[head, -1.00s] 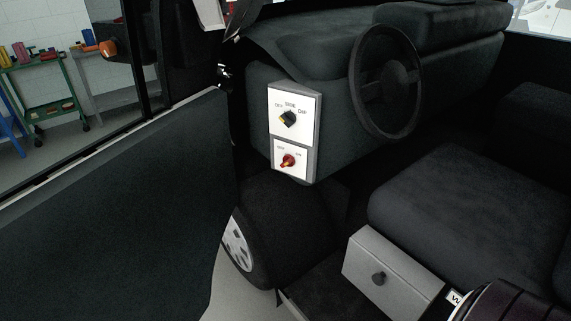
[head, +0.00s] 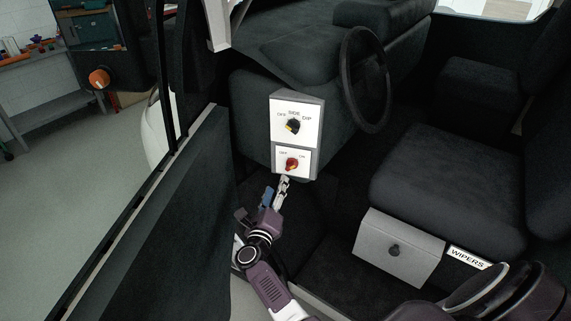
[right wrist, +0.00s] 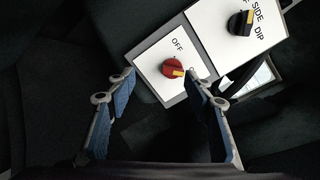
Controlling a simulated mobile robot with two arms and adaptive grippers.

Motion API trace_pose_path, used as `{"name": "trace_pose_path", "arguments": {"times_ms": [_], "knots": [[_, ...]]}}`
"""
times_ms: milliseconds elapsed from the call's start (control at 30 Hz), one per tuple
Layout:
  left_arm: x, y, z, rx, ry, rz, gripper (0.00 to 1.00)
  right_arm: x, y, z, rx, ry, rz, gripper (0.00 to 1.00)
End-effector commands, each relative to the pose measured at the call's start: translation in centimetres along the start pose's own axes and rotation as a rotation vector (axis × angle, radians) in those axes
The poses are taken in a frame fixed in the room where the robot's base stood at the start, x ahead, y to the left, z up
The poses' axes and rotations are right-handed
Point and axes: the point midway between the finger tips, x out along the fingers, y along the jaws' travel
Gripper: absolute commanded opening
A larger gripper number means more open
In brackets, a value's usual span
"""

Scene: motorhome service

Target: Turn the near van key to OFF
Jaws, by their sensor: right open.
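The near van key is a red rotary knob (head: 292,164) on a white plate lettered OFF and ON, low on the panel box beside the dashboard. In the right wrist view the red knob (right wrist: 172,68) has a yellow mark on its side toward the partly hidden ON lettering. My right gripper (head: 276,188) is just below the plate in the head view, pointing up at it. Its blue-padded fingers (right wrist: 160,77) are apart and empty, with the knob showing beyond the gap, nearer the right fingertip. I see no contact with the knob. My left gripper is not in view.
A black knob (head: 292,126) on the OFF, SIDE, DIP plate sits directly above. The steering wheel (head: 366,80) is to the right. The open door (head: 180,215) is to the left, and the seat (head: 445,185) and grey WIPERS box (head: 398,250) are at right.

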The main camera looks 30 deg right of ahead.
Motion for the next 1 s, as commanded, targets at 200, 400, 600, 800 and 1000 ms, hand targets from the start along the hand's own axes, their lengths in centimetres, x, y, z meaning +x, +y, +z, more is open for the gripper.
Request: {"name": "trace_pose_path", "arguments": {"times_ms": [200, 400, 600, 800, 1000], "knots": [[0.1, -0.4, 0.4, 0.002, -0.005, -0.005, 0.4, 1.8, -1.9, 0.1, 0.114, 0.05, -0.043, 0.48], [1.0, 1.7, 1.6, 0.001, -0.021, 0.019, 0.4, 4.9, -1.9, -0.1, 0.109, 0.047, -0.042, 0.48], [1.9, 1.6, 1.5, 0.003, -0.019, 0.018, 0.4, 7.6, -1.9, -0.2, 0.107, 0.046, -0.04, 0.48], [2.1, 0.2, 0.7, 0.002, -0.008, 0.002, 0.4, 8.4, -2.0, -0.2, 0.107, 0.048, -0.037, 0.48], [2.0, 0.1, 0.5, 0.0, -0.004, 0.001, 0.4, 8.4, -2.0, -0.2, 0.106, 0.047, -0.037, 0.48]]}}
